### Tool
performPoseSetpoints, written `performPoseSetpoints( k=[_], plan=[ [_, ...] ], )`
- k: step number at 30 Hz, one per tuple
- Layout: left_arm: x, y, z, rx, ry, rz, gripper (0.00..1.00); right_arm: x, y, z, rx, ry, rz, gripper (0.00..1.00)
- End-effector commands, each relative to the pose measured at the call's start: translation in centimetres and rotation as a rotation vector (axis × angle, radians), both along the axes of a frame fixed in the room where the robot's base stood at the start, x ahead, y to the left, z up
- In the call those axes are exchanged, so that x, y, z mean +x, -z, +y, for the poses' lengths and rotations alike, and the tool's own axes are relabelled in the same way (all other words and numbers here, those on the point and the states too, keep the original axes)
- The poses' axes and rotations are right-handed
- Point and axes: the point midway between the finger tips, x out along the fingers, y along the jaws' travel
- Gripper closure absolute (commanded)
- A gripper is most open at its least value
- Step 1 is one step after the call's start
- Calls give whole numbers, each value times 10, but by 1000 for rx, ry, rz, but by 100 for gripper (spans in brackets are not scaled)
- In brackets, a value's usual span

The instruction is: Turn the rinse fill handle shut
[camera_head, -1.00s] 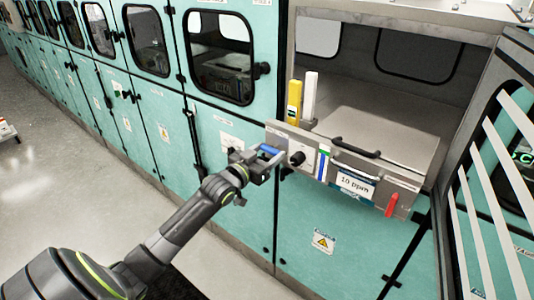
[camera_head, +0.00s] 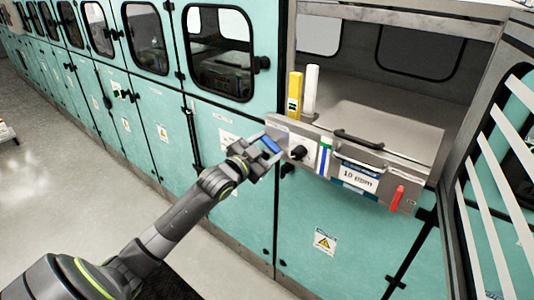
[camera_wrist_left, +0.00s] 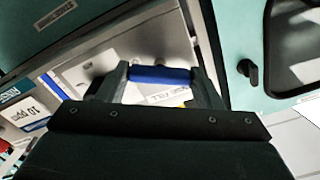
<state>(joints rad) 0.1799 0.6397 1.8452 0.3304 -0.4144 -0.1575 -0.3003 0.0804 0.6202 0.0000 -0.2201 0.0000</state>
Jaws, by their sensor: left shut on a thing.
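The rinse fill handle is a blue bar (camera_head: 271,145) at the left end of the grey module's front panel (camera_head: 313,163). My left gripper (camera_head: 268,148) is shut on it, with the bar lying diagonally in the head view. In the left wrist view the blue bar (camera_wrist_left: 160,75) spans between the two dark fingers, in front of a white label partly hidden by the gripper. What lies behind the fingers is hidden. My right gripper is not in view.
The module carries a black knob (camera_head: 298,153), a black grab handle (camera_head: 358,139), a "10 ppm" card (camera_head: 358,177) and a red handle (camera_head: 397,197). Yellow (camera_head: 294,95) and white (camera_head: 311,92) pieces stand upright behind the panel. A barred open door (camera_head: 495,190) stands at the right.

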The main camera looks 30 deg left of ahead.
Motion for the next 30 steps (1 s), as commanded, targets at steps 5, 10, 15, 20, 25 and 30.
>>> performPoseSetpoints(
  k=[5,10,15,20,25,30],
  plan=[
    [0,3,0,171,0,-16,63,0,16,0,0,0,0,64],
    [0,3,0,331,0,-28,63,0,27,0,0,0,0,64],
    [0,3,0,492,0,-40,63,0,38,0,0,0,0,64],
    [0,2,0,642,0,-53,63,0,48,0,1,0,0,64],
    [0,3,0,790,1,-63,63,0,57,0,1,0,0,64],
    [0,2,0,913,1,-73,63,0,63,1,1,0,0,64]
  ],
)
